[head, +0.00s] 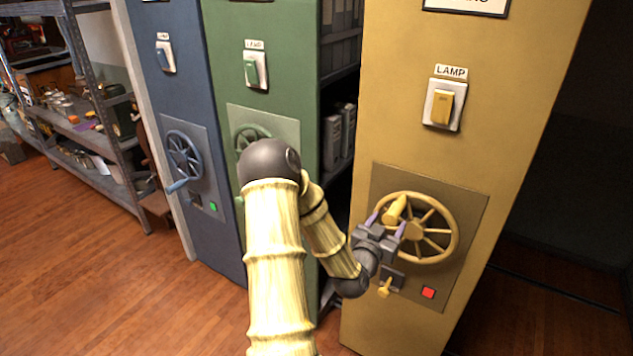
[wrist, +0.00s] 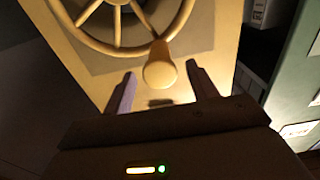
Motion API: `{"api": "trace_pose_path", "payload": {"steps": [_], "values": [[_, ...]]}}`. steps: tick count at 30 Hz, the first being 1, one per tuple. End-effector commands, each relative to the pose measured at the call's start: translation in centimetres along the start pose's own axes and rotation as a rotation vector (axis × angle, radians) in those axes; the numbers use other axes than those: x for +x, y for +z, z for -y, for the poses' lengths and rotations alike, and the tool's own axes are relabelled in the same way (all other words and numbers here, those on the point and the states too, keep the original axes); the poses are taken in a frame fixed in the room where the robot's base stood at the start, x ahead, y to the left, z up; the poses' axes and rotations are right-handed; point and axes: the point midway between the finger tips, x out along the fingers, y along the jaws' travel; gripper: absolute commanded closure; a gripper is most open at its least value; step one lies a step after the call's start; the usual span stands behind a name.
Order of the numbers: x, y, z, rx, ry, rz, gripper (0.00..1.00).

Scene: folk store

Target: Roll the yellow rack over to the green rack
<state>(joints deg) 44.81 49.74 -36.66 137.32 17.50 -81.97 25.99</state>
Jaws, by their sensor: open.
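The yellow rack (head: 480,130) stands at the right in the head view, with a LAMP switch and a spoked yellow hand wheel (head: 449,240) on its end panel. The wheel's crank handle (head: 396,209) sticks out toward me at the wheel's upper left. My gripper (head: 388,222) is open at the handle. In the wrist view, the handle's round knob (wrist: 159,73) shows between the two spread fingertips, with space on both sides. The green rack (head: 300,90) stands left of the yellow one, across a dark gap. My arm hides part of its wheel (head: 248,135).
A small yellow lever (head: 385,288) and a lit red square (head: 428,292) sit below the yellow wheel. A blue rack (head: 170,100) with a lit green square stands left of the green rack. Boxes fill shelves in the gap. A metal shelf (head: 85,150) is far left. Wooden floor is clear.

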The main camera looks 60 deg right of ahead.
Motion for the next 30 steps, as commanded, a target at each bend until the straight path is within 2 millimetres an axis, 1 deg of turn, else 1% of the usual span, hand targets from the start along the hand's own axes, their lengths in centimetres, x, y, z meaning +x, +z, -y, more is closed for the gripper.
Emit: {"api": "trace_pose_path", "payload": {"steps": [3, 17, 22, 30], "values": [[1.2, -0.1, 0.0, -0.001, 0.000, -0.001, 0.42], [5.6, -0.1, 0.0, -0.001, 0.000, 0.000, 0.42], [5.7, 0.1, 0.0, 0.000, 0.000, -0.001, 0.42], [6.6, 0.1, 0.0, 0.000, 0.000, -0.001, 0.42]]}}
